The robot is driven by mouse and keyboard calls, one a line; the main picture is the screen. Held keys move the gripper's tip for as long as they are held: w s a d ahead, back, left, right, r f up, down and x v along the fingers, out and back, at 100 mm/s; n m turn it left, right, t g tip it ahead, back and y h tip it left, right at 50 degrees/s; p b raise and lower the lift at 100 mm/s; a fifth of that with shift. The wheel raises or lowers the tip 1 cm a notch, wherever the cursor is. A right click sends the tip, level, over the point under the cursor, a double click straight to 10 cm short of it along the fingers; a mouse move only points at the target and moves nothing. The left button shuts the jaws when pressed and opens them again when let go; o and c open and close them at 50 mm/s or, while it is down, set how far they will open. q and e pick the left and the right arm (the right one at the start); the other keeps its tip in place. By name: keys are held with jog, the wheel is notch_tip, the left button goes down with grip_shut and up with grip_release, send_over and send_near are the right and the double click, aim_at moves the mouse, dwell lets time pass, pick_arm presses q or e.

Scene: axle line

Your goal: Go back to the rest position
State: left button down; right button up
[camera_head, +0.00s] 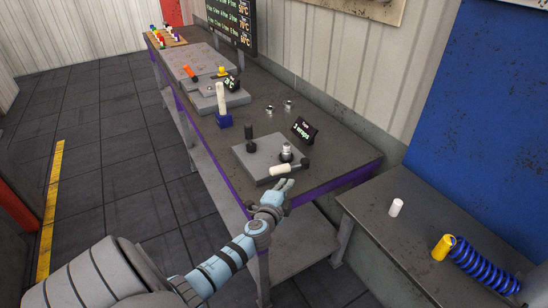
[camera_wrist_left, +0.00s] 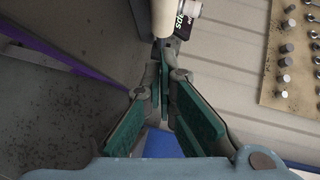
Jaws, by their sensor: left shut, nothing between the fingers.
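My left gripper (camera_head: 284,186) is at the near edge of the long workbench (camera_head: 325,148), just in front of a grey plate (camera_head: 250,156). Its fingers are shut and empty. In the left wrist view the gripper's teal-padded fingers (camera_wrist_left: 164,72) come together at the tips. A cream cylinder (camera_wrist_left: 163,18) shows just beyond them and partly overlaps a small black sign (camera_wrist_left: 184,26). In the head view a white cylinder with a dark end (camera_head: 281,170) lies at the plate's near edge, close to the fingertips; I cannot tell whether they touch. My right gripper is not in view.
The plate carries a dark post (camera_head: 249,131) and a silver fitting (camera_head: 286,152); a black sign (camera_head: 305,131) stands behind. A white post in a blue base (camera_head: 224,121) stands farther back. A lower table (camera_head: 375,222) at right holds a white cylinder (camera_head: 396,207) and blue coil (camera_head: 483,268).

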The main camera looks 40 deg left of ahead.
pick_arm(q)
jog(key=a+v, duration=0.1)
jog(key=v, duration=0.8)
jog(key=shift+s, duration=0.2)
jog(key=shift+d, duration=0.1)
